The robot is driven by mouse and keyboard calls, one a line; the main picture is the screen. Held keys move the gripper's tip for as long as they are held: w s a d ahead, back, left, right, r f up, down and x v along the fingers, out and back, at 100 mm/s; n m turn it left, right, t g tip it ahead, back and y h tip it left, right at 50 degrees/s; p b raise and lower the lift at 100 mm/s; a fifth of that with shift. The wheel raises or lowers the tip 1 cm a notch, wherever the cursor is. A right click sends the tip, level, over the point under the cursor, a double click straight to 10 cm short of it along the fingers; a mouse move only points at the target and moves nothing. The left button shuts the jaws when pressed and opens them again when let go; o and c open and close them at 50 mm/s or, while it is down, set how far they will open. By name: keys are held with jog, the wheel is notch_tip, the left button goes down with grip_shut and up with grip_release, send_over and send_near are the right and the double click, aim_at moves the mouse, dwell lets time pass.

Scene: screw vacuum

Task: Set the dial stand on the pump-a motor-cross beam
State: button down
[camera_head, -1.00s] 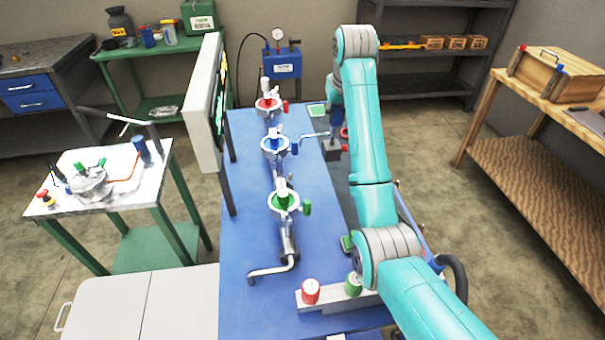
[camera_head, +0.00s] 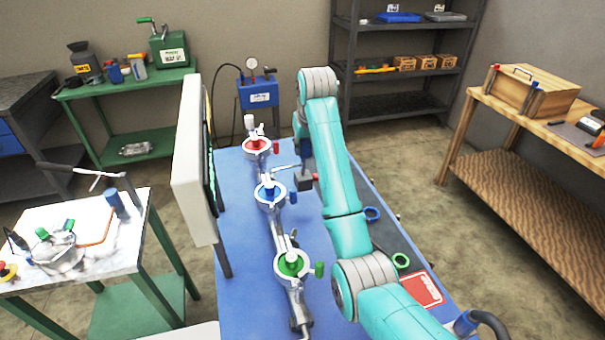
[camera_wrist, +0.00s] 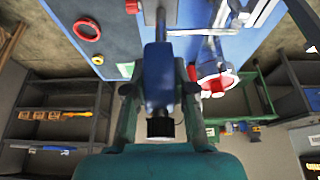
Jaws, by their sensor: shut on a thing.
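My gripper (camera_wrist: 159,82) is shut on the dial stand, whose blue upright part (camera_wrist: 158,60) lies between the fingers in the wrist view. My arm covers part of the table. I cannot pick out the pump-a motor-cross beam.
Red (camera_head: 255,147) and green (camera_head: 292,264) clamps line the pipe left of my arm. A screen (camera_head: 190,160) stands on the table's left side. A blue ring (camera_head: 372,213), green ring (camera_head: 400,260) and red pad (camera_head: 422,289) lie right.

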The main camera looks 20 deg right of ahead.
aim_at(304, 175)
jog(key=shift+f, duration=3.2)
jog(key=c, duration=1.3)
grip_release()
jog(key=shift+f, duration=0.15)
jog(key=o, duration=0.3)
jog(key=shift+o, duration=0.2)
